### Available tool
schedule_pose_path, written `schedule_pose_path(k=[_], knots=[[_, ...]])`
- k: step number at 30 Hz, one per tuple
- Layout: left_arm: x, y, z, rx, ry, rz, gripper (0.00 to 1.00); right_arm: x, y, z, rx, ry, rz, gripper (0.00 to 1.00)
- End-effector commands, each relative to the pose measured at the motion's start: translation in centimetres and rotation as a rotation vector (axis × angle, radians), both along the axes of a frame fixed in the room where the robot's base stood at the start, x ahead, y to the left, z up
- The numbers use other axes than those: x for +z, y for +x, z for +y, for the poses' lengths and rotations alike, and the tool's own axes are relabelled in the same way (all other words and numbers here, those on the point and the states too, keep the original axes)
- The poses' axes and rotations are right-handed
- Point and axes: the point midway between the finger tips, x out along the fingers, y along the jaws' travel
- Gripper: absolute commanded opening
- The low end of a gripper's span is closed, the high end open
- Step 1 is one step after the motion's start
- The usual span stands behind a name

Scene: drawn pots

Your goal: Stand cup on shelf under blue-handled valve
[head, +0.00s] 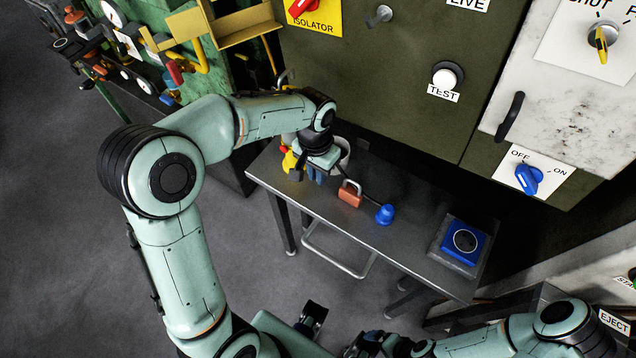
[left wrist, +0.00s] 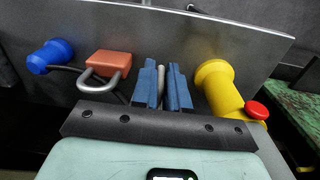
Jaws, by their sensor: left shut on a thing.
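My left gripper (head: 316,178) is low over the back left of the metal table. In the left wrist view its blue fingers (left wrist: 162,88) are shut on a thin grey upright part. A pale grey cup (head: 344,152) shows just behind the gripper, partly hidden by it; the gripped part appears to be the cup's. A small blue handle (head: 168,99) shows among the valves at upper left. I cannot clearly make out the shelf under it. My right gripper (head: 372,345) is at the bottom edge, too dark to tell its opening.
On the metal table (head: 420,248) are a yellow and red object (head: 290,161) left of the gripper, an orange padlock (head: 350,194), a blue knobbed object (head: 385,214) and a blue box (head: 464,241). Olive cabinets stand behind. Yellow trays (head: 242,28) project at upper left. The floor left is clear.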

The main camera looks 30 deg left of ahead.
Motion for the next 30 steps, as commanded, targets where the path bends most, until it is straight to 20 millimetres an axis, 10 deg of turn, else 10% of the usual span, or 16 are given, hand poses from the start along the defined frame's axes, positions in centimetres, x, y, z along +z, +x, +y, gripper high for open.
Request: schedule_pose_path(k=[12, 24, 27, 30], knots=[[-4.8, 0.0, 0.1, 0.001, 0.001, 0.001, 0.0, -0.6, -0.2, 0.0, 0.0, 0.0, 0.002, 1.0], [-5.3, 0.0, 0.0, 0.001, 0.0, -0.002, 0.0, -0.8, -0.3, 0.0, 0.0, 0.0, 0.003, 1.0], [-5.3, 0.0, 0.0, 0.001, 0.0, -0.002, 0.39, -0.8, -0.3, 0.0, 0.0, 0.0, 0.003, 1.0], [-5.2, 0.0, 0.0, 0.001, 0.0, -0.002, 0.39, -0.8, -0.3, 0.0, 0.0, 0.0, 0.003, 1.0]])
